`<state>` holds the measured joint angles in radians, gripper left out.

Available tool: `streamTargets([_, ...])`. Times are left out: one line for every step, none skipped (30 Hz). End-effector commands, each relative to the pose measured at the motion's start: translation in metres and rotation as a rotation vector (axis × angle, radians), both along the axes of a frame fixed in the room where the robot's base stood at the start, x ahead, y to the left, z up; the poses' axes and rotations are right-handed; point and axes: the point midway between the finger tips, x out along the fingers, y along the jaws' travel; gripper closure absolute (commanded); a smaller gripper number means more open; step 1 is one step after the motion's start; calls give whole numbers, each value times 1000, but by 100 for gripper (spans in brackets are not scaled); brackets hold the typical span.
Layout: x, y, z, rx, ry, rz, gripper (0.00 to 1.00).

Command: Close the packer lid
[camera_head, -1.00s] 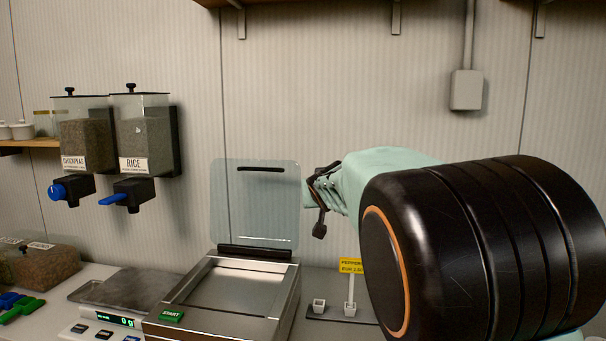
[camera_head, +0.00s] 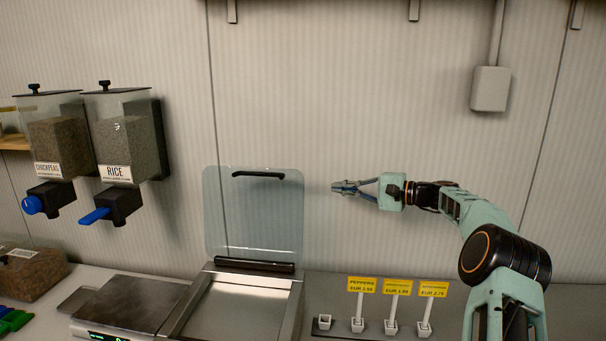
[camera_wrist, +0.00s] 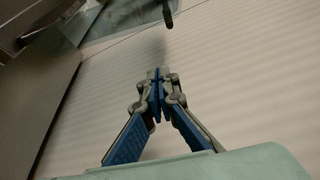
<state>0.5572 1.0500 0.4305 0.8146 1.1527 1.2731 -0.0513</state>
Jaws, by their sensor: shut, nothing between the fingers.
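The packer (camera_head: 245,305) is a metal box on the counter. Its clear lid (camera_head: 253,215) stands upright, hinged at the back, with a black handle (camera_head: 258,175) near the top edge. My gripper (camera_head: 337,187) is to the right of the lid at about handle height, apart from it, pointing left. Its fingers are shut and empty. In the wrist view the closed fingertips (camera_wrist: 155,75) point toward the wall, with a dark handle end (camera_wrist: 168,18) beyond them and part of the clear lid (camera_wrist: 110,15) at the top.
A scale (camera_head: 130,300) stands left of the packer. Chickpea (camera_head: 55,145) and rice (camera_head: 125,140) dispensers hang on the wall at left. Yellow price signs (camera_head: 398,287) on posts stand on the counter right of the packer.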

Motion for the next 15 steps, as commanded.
streamTargets([0, -6, 6, 24, -12, -3, 100])
streamTargets([1, -7, 8, 34, -17, -3, 100])
streamTargets([2, -7, 10, 42, -21, -3, 100])
streamTargets([3, -5, 11, 44, -24, -2, 100])
streamTargets([4, -2, 11, 46, -24, -2, 100])
streamTargets([7, 3, 11, 45, -24, 1, 100])
streamTargets([9, 8, 11, 44, -23, 1, 100])
streamTargets([11, 12, 10, 44, -23, 2, 100])
streamTargets([15, 19, 10, 44, -22, 2, 100])
streamTargets([18, 25, 10, 43, -21, 1, 100])
streamTargets([22, 30, 9, 43, -21, 1, 100])
streamTargets([25, 38, 9, 43, -21, 2, 100])
streamTargets([29, 43, 9, 43, -21, 1, 100])
streamTargets([32, 48, 8, 42, -21, 1, 100])
streamTargets([36, 55, 7, 42, -21, 0, 100])
